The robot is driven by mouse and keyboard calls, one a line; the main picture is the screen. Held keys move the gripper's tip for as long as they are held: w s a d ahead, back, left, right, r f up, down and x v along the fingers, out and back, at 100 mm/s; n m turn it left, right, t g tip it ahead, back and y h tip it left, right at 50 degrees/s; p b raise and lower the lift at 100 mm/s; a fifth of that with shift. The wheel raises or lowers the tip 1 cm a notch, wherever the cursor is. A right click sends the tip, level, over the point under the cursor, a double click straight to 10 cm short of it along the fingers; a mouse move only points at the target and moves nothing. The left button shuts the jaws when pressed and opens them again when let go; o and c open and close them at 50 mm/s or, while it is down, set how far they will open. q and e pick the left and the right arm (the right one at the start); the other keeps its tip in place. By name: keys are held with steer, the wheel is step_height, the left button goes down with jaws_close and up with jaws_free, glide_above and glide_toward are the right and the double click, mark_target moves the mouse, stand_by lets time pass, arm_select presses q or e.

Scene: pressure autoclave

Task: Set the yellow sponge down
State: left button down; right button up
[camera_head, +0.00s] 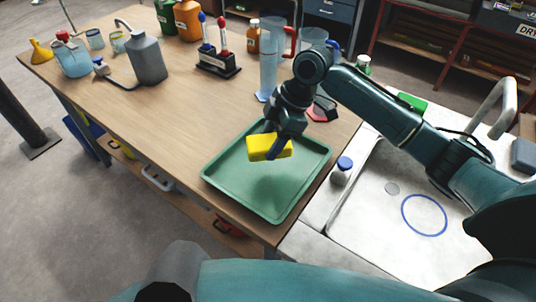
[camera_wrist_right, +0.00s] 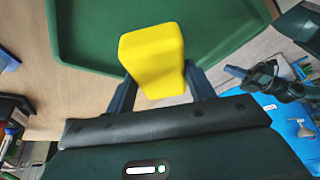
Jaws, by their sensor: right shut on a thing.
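The yellow sponge (camera_head: 262,147) is a small block in my right gripper (camera_head: 277,143), above the green tray (camera_head: 231,198). In the right wrist view the sponge (camera_wrist_right: 153,58) sits between the two fingers of the right gripper (camera_wrist_right: 160,90), which are shut on it. The tray (camera_wrist_right: 90,40) shows behind the sponge there. A darker patch lies on the tray floor below the sponge, so the sponge looks held above it; the exact height is hard to tell. My left gripper is not in view.
The tray lies on the wooden table (camera_head: 190,118) near its front corner. A rack (camera_head: 218,64), a tall cylinder (camera_head: 270,60) and a grey bottle (camera_head: 147,58) stand farther back. The tray floor is clear.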

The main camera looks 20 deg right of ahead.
steer(key=shift+f, duration=2.7)
steer(key=o, duration=0.9)
steer(key=shift+f, duration=0.1)
steer(key=v, duration=1.2)
steer(key=shift+a, duration=0.1)
